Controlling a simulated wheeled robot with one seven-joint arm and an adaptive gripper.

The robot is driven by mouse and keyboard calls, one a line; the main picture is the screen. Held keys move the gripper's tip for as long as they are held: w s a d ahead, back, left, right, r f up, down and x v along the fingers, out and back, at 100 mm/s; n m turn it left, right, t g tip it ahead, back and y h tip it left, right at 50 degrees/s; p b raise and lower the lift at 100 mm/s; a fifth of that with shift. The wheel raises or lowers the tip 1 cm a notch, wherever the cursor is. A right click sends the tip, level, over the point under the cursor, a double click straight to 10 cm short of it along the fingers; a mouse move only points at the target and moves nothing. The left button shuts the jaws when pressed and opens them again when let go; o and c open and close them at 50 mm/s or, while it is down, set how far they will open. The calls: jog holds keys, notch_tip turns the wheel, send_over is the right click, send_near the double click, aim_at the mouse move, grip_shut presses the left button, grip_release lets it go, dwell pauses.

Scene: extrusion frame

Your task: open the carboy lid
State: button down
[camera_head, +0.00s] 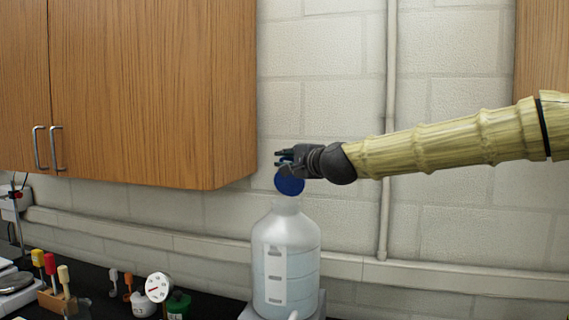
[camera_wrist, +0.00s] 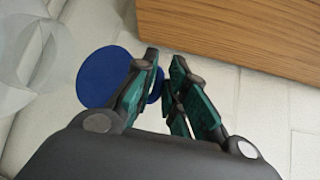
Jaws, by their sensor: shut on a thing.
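The carboy (camera_head: 286,262) is a translucent white bottle standing upright, with its neck uncovered at the top. Its lid (camera_head: 290,182) is a round blue disc, tilted, held above the neck and apart from it. My gripper (camera_head: 283,158) is shut on the lid, coming in from the right. In the wrist view the blue lid (camera_wrist: 102,78) shows beside and behind the teal-padded fingers (camera_wrist: 165,85), which hide part of it. The carboy's translucent body (camera_wrist: 35,60) appears blurred at the left of the wrist view.
A wooden wall cabinet (camera_head: 150,90) hangs at the upper left, close to my gripper. A vertical pipe (camera_head: 388,120) runs down the wall behind my arm. Screwdrivers in a block (camera_head: 55,300), a round gauge (camera_head: 158,287) and a green container (camera_head: 178,304) stand at the lower left.

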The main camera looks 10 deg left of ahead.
jog(key=shift+w+d+r+m+g+p, duration=0.25)
jog(key=shift+w+p, duration=0.15)
jog(key=shift+w, duration=0.1)
jog(key=shift+w+d+r+m+g+p, duration=0.1)
jog(key=shift+w+m+g+p, duration=0.15)
jog(key=shift+w+p, duration=0.2)
jog(key=shift+w+f, duration=0.1)
jog(key=c, duration=1.5)
grip_release()
jog(key=shift+d, duration=0.15)
